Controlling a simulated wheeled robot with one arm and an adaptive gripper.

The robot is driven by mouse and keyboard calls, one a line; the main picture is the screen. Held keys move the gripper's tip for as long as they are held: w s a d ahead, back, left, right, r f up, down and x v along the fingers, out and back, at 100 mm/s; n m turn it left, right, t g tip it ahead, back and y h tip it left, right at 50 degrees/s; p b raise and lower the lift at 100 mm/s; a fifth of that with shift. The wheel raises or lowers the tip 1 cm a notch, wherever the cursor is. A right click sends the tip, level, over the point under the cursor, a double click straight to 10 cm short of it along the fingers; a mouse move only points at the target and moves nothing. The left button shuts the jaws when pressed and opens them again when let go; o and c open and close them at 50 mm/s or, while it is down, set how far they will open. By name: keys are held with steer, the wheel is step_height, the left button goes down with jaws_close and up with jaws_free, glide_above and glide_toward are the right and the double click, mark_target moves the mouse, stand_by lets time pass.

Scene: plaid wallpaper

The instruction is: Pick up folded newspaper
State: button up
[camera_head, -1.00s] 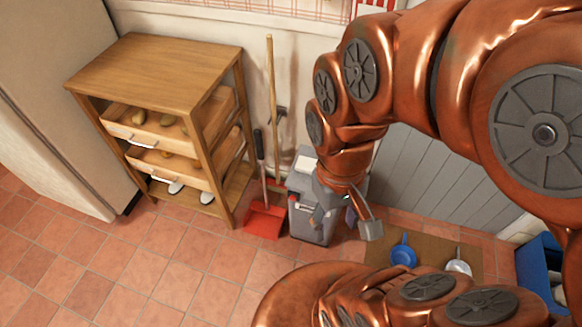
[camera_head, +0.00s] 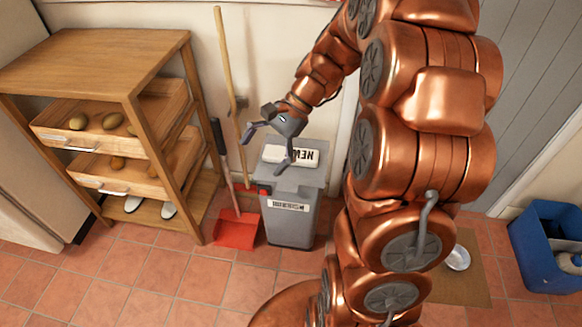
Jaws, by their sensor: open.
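The folded newspaper (camera_head: 308,156) is a small white bundle with dark upside-down letters. It lies on the lid of a grey bin (camera_head: 292,208). My gripper (camera_head: 266,153) is open and empty over the bin's left side. One finger reaches out to the left and the other points down in front of the newspaper, hiding part of it. I cannot tell whether that finger touches the paper or the lid.
A wooden shelf (camera_head: 105,57) with drawers of potatoes stands at the left. A broom (camera_head: 232,85) and a red dustpan (camera_head: 237,230) are just left of the bin. A blue crate (camera_head: 545,235) and a white bowl (camera_head: 457,258) are at the right. Tiled floor is clear in front.

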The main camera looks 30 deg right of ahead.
steer(key=w+d+f+m+t+y+b, duration=0.25)
steer(key=w+d+f+m+b, duration=0.4)
steer(key=d+f, duration=0.4)
steer(key=m+t+b, duration=0.6)
steer(key=b, duration=0.1)
glide_toward(308, 155)
steer(key=shift+h, duration=0.35)
steer(key=x, duration=0.5)
steer(key=shift+a+r, duration=0.1)
steer(key=shift+r, duration=0.3)
steer(key=shift+w+f, duration=0.1)
steer(key=shift+w, duration=0.05)
steer(key=b+x, duration=0.3)
steer(key=x, duration=0.3)
steer(key=shift+a+f, duration=0.25)
steer(key=shift+w+a, duration=0.25)
steer(key=shift+a, duration=0.1)
steer(key=shift+c, duration=0.4)
steer(key=shift+f, duration=0.15)
steer(key=c, duration=1.2)
